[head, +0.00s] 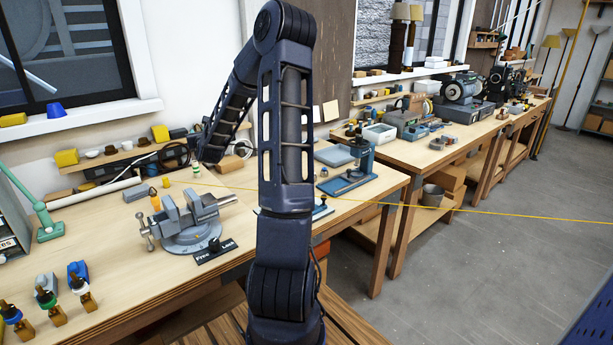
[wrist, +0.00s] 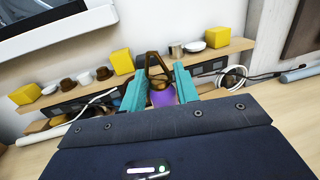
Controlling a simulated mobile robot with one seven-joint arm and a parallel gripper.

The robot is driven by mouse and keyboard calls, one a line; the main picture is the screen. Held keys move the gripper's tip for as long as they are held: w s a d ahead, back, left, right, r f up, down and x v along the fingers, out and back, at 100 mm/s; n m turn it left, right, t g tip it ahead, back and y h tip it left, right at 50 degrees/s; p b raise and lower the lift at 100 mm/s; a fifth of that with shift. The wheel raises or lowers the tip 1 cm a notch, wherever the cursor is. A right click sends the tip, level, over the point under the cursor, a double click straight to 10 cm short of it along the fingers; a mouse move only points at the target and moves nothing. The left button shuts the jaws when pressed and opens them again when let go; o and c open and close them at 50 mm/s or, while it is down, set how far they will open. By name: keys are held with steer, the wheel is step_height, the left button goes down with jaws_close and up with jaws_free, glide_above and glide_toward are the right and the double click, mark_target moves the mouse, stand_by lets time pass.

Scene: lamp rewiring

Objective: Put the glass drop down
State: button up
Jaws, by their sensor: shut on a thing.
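In the wrist view, the teal fingers of my gripper (wrist: 160,90) are shut on a small piece. Between them shows a rounded purple part (wrist: 162,98), with an amber-brown pointed loop (wrist: 154,68) rising just above it. This is what I take for the glass drop; I cannot tell whether both colours belong to one piece. It is held in front of the wall shelf, and its lower end is hidden by my wrist housing. In the head view my arm reaches over the left workbench (head: 95,265), and the fingers and drop are too small to make out clearly.
A grey vise (head: 190,222) with a dark label plate (head: 214,250) stands on the bench. A wall shelf (wrist: 98,92) carries yellow blocks (wrist: 122,61) and cups. Bare wood lies left of the vise.

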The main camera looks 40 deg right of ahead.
steer(key=s+d+h, duration=0.1)
steer(key=s+d, duration=0.3)
steer(key=d, duration=0.5)
steer(key=s+d+f+m+h, duration=0.1)
steer(key=s+d, duration=0.2)
steer(key=d, duration=0.6)
steer(key=shift+s+f+g, duration=0.25)
steer(key=shift+s+g, duration=0.1)
steer(key=shift+g, duration=0.05)
step_height(320, 180, down, 20)
steer(key=shift+r, duration=0.1)
